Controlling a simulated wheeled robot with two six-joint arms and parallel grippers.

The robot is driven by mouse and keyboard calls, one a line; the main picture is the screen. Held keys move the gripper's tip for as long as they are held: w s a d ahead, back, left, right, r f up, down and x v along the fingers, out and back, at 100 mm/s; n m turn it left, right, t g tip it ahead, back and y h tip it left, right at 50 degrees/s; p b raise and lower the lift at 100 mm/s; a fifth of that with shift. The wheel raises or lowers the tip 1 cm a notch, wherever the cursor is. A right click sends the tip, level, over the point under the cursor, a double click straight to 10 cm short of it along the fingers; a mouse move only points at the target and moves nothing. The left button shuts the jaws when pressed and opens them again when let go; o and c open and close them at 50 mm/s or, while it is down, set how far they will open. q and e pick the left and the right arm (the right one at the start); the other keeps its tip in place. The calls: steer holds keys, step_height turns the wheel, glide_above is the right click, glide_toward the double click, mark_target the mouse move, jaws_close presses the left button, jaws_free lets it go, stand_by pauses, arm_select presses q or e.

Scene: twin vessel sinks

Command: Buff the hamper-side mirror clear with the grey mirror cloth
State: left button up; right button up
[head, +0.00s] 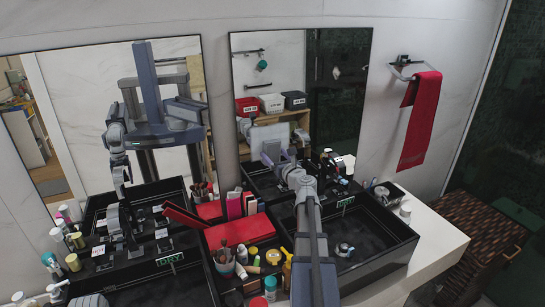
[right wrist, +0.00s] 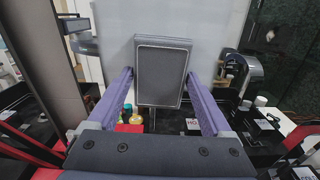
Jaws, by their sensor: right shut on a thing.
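The hamper-side mirror (head: 340,55) is the right-hand one, on the wall above the right sink. It reflects shelves and boxes. A pale grey patch shows low on its left part, by my gripper; I cannot tell whether it is haze or a reflection. My right gripper (head: 277,155) is raised in front of the mirror's lower left. In the right wrist view it is shut on the grey mirror cloth (right wrist: 161,78), a flat dark grey square with a lighter border, held upright facing the glass. I cannot tell whether cloth and glass touch. My left gripper is out of view.
A crowded organiser with bottles and brushes (head: 225,255) stands between the sinks. A red towel (head: 420,120) hangs right of the mirror. The woven hamper (head: 485,235) stands at far right.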

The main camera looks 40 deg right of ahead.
mark_target(289, 141)
steer(key=shift+s+d, duration=0.3)
steer(key=shift+d, duration=0.65)
steer(key=shift+s+d, duration=0.3)
steer(key=shift+d, duration=0.6)
steer(key=shift+s+d, duration=0.25)
steer(key=shift+d, duration=0.7)
steer(key=shift+s+d, duration=0.25)
steer(key=shift+d, duration=0.65)
steer(key=shift+r, duration=0.15)
step_height(289, 141, up, 2)
steer(key=p, duration=0.2)
steer(key=shift+r+p, duration=0.15)
steer(key=shift+p, duration=0.15)
steer(key=shift+a, duration=0.1)
